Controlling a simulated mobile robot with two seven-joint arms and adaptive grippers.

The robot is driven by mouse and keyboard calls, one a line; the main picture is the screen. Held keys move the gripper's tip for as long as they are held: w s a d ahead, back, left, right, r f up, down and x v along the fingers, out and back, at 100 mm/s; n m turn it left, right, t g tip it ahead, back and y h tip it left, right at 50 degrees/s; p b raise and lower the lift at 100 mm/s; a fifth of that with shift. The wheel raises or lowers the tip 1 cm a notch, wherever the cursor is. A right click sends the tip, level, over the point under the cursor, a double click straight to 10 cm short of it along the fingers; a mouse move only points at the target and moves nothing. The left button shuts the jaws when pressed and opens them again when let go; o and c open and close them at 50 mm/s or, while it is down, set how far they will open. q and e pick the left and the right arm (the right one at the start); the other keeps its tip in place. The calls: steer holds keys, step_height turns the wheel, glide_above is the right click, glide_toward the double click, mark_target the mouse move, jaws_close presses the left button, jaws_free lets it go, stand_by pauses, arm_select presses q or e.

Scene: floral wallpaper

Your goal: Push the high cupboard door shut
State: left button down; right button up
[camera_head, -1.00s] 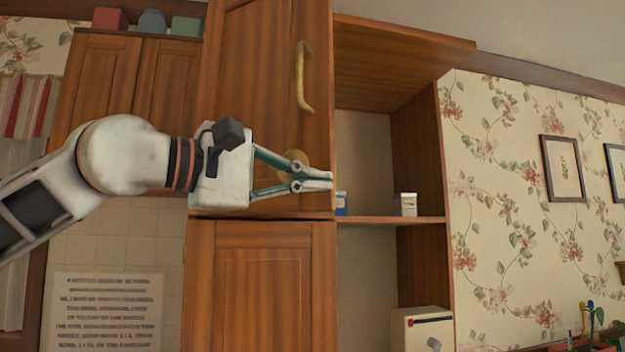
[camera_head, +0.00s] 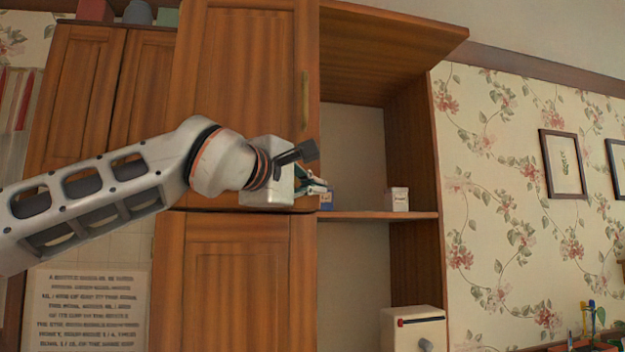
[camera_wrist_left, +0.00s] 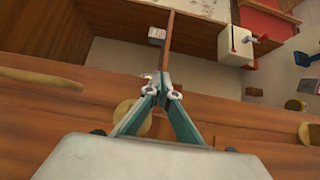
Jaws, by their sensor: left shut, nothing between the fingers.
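The high wooden cupboard door (camera_head: 240,85) is in the upper middle of the head view, with an upright handle (camera_head: 305,100) near its right edge. I cannot tell how far it stands from its frame. My left gripper (camera_head: 318,187) is shut and empty, in front of the door's lower right corner, its fingers pointing right and away. In the left wrist view, the closed fingertips (camera_wrist_left: 163,88) are by the edge of a wooden surface that bears a long handle (camera_wrist_left: 45,82) and a round knob (camera_wrist_left: 130,118). Contact is unclear. My right gripper is out of view.
A lower door (camera_head: 235,285) is below. A white appliance (camera_head: 415,330) stands at the lower right.

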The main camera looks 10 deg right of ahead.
arm_select(q)
steer(key=w, duration=0.2)
steer(key=w+p, duration=0.1)
steer(key=shift+w+d, duration=0.2)
steer(key=shift+w, duration=0.2)
steer(key=shift+r, duration=0.1)
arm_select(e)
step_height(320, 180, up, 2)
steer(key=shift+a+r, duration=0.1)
arm_select(q)
steer(key=shift+a, duration=0.1)
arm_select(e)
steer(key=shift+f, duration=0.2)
